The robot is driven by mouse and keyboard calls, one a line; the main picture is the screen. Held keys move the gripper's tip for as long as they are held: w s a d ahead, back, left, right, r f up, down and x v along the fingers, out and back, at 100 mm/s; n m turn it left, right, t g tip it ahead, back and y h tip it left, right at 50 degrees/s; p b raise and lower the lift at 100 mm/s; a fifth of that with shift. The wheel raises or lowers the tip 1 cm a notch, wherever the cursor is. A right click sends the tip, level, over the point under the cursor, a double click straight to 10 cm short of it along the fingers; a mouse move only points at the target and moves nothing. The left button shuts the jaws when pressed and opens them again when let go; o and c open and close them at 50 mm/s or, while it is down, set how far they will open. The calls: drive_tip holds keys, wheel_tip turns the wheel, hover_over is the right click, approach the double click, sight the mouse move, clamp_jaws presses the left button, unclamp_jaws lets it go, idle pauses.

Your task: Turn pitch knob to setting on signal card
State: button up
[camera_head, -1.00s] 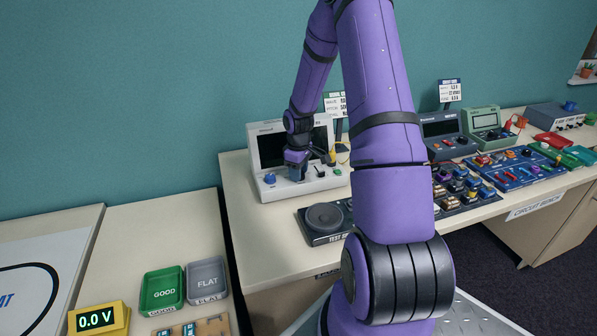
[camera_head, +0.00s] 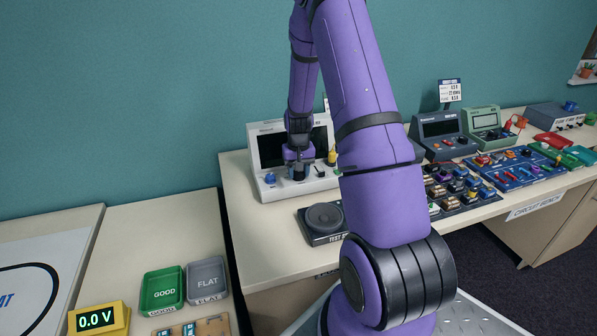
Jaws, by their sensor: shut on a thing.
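A white instrument (camera_head: 262,197) with a dark screen (camera_head: 270,150) stands on the bench, with controls along its lower front. A blue knob (camera_head: 270,179) is at the left of that row. My gripper (camera_head: 299,173) points down at the front panel, right of the blue knob, and is shut on a knob there. The fingers hide that knob, so its pointer and label cannot be read. Another small dark control (camera_head: 318,172) is just to the right. The signal card (camera_head: 326,103) behind the instrument is almost wholly hidden by my arm; its text cannot be read.
A black speaker unit (camera_head: 324,216) sits in front of the instrument. A yellow-topped plug (camera_head: 332,157) is close right of my gripper. Other instruments (camera_head: 441,130) and component boards (camera_head: 515,167) fill the bench's right. Green (camera_head: 163,288) and grey (camera_head: 207,278) trays are at lower left.

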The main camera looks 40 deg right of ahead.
drive_tip(key=shift+m, duration=1)
drive_tip(key=o, duration=0.9)
wheel_tip(320, 180, up, 11)
drive_tip(key=shift+f, duration=0.1)
